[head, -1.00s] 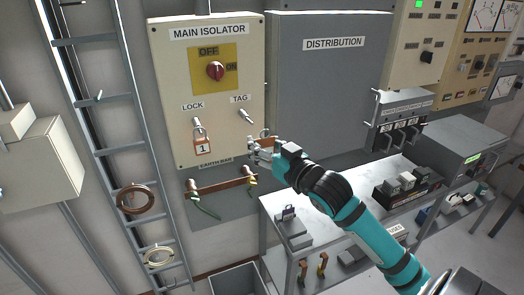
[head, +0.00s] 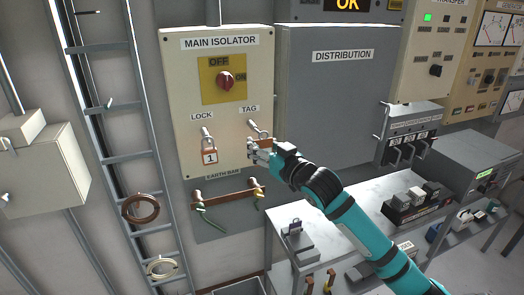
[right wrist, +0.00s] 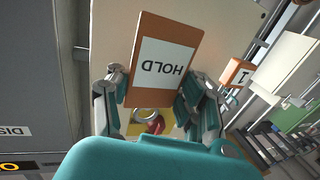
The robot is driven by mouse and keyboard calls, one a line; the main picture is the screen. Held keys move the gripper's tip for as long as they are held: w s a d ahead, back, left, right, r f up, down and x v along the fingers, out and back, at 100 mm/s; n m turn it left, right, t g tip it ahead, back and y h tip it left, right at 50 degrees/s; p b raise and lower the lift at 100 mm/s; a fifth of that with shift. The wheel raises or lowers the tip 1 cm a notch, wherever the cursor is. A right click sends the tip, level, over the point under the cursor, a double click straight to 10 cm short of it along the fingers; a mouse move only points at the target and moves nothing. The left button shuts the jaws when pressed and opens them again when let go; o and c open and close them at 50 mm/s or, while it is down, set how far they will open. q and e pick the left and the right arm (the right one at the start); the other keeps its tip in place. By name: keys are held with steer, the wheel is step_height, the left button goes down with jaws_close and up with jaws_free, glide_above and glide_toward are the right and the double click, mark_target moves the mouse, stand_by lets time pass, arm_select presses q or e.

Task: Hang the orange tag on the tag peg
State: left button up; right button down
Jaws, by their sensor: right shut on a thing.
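The orange tag (right wrist: 163,62) is in my right gripper (right wrist: 158,100), its white HOLD label upside down in the right wrist view. A metal ring shows at the tag's lower end there. In the head view my right gripper (head: 257,152) is at the main isolator panel (head: 183,95), just below the tag peg (head: 253,125). A thin loop shows near the peg; I cannot tell whether it is around the peg or beside it. The tag is mostly hidden by the fingers there. My left gripper is out of view.
A padlock with an orange body marked 1 (head: 209,156) hangs on the lock peg left of the gripper. The earth bar (head: 225,193) runs below the panel. The grey distribution cabinet (head: 335,110) stands to the right, with a bench (head: 345,220) below.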

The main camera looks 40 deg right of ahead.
steer(key=shift+w+d, duration=0.25)
steer(key=shift+w, duration=0.75)
steer(key=shift+w+d+f, duration=0.15)
steer(key=shift+w+f, duration=0.05)
steer(key=shift+w, duration=0.35)
steer(key=c, duration=0.6)
jaws_free()
steer(key=shift+c, duration=0.2)
steer(key=s, duration=1.2)
steer(key=shift+d, duration=0.2)
